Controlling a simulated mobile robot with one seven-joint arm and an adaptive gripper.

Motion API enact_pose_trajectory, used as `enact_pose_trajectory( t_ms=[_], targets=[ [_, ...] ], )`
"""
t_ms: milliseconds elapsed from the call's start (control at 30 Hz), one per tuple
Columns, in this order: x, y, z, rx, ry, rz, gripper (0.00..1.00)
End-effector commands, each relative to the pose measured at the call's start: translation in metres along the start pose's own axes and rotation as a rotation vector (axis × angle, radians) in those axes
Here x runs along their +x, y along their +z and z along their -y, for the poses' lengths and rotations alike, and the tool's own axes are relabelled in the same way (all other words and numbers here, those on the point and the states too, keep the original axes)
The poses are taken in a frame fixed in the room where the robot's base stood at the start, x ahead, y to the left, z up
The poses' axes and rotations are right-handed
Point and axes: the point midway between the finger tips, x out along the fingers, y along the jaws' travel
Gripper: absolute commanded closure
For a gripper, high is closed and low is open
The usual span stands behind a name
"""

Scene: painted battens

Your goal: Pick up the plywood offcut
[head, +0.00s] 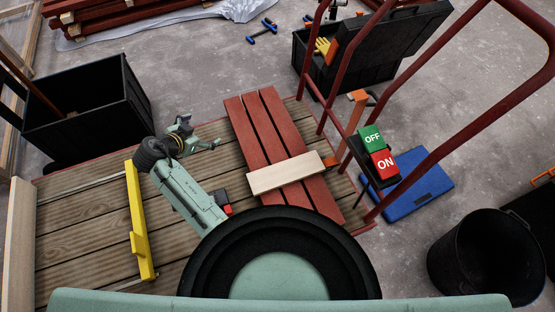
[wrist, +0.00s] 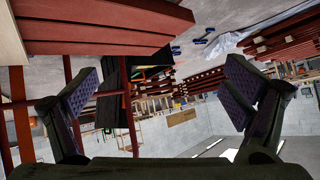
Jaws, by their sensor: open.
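The plywood offcut (head: 286,174) is a pale flat rectangular piece lying crosswise on the red painted battens (head: 262,130). My gripper (head: 204,131) is left of the battens in the head view, apart from the offcut. In the wrist view its two fingers (wrist: 162,88) are wide apart with nothing between them. The red battens (wrist: 100,30) fill the upper left of the wrist view. A pale piece at the left edge there looks like the offcut (wrist: 11,38).
A yellow level (head: 141,222) lies on the plank deck (head: 80,240) left of my arm. Red rails (head: 440,140) and an ON/OFF switch box (head: 376,152) stand to the right. An orange-ended tool (head: 330,162) lies by the offcut's right end. A black bin (head: 95,115) stands at left.

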Motion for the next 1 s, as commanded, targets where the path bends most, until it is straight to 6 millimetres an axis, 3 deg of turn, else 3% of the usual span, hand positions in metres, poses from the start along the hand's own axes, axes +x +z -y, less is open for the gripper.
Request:
enact_pose_trajectory(
  t_ms=[33, 100, 200, 300, 500, 1000],
  targets=[
    [0.017, 0.011, -0.045, 0.027, 0.144, -0.019, 0.06],
    [0.029, 0.021, -0.099, 0.074, 0.314, -0.068, 0.06],
    [0.032, 0.029, -0.157, 0.125, 0.495, -0.149, 0.06],
    [0.03, 0.033, -0.193, 0.159, 0.603, -0.213, 0.06],
    [0.042, 0.031, -0.225, 0.178, 0.663, -0.254, 0.06],
    [0.086, 0.024, -0.262, 0.176, 0.657, -0.25, 0.06]
  ],
)
